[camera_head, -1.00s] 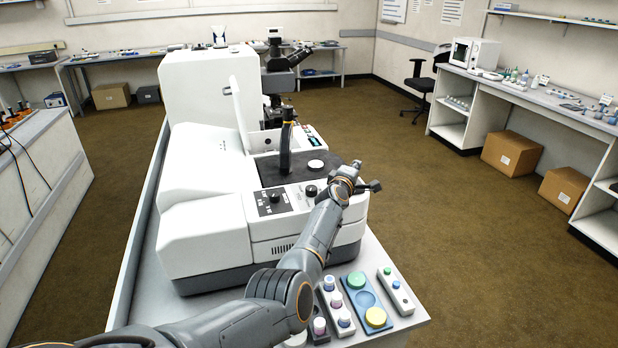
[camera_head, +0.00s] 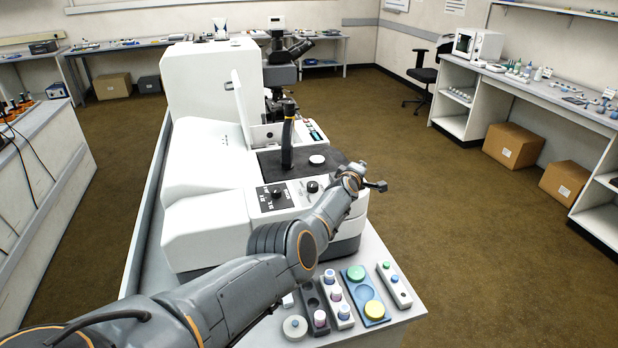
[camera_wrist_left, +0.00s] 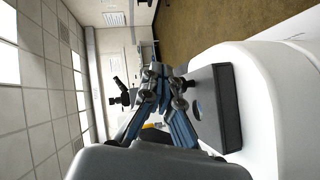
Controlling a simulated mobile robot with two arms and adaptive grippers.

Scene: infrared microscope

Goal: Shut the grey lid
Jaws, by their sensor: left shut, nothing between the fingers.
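The infrared microscope (camera_head: 208,160) is a large white instrument on a grey table. A thin pale panel, which looks like the lid (camera_head: 241,106), stands upright and open on it, beside the recess at its middle. My left gripper (camera_head: 376,185) is at the right front of the instrument, beyond the dark stage plate and well apart from the lid. In the left wrist view its fingers (camera_wrist_left: 158,78) are together and hold nothing, beside a dark plate (camera_wrist_left: 216,107). The lid cannot be made out in that view. My right gripper is out of sight.
A black upright arm (camera_head: 287,143) stands on the dark plate (camera_head: 268,162), between my left gripper and the lid. Trays of coloured-capped vials (camera_head: 337,302) sit at the table's front right.

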